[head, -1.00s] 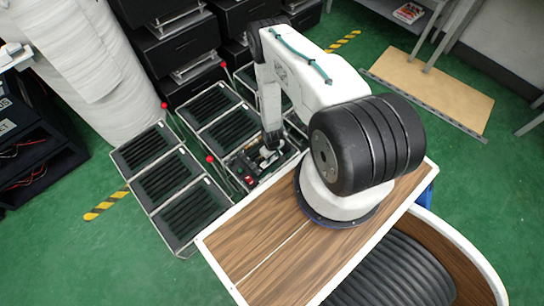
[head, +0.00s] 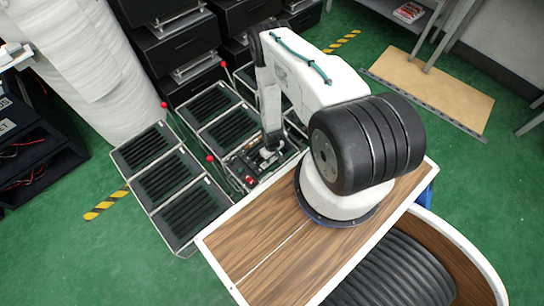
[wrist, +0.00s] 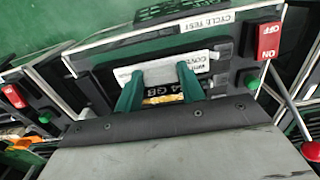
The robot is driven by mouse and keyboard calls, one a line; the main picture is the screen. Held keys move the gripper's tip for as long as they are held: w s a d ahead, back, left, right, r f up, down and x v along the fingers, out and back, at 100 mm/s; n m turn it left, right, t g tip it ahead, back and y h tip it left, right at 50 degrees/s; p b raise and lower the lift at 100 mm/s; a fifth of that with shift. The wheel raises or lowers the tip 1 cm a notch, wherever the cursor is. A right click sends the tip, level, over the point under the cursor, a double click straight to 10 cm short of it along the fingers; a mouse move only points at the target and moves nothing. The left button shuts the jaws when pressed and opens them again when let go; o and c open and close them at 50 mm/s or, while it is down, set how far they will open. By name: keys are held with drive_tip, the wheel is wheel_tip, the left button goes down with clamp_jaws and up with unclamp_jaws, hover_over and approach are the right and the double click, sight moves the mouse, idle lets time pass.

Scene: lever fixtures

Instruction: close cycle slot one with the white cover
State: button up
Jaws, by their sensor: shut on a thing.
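The white cover (wrist: 158,74) shows between the two green fingertips of my gripper (wrist: 159,72) in the wrist view. My gripper is shut on it. The panel belongs to the fixture (wrist: 125,47) marked "cycle test". A strip marked "64 GB" shows under the fingers. In the head view my gripper (head: 268,148) is down at the fixture (head: 240,165). Slot one itself cannot be made out, and I cannot tell whether the cover is seated.
The fixture has a red on/off switch (wrist: 268,40) and a green button (wrist: 252,82). A red knob (wrist: 311,151) on a rod stands at the right. Another fixture with a red switch (wrist: 14,96) is at the left. Black ribbed trays (head: 182,187) lie beside it in the head view.

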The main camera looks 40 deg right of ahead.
drive_tip(key=shift+f, duration=0.55)
drive_tip(key=o, duration=1)
wheel_tip(320, 180, up, 8)
drive_tip(key=shift+f, duration=0.15)
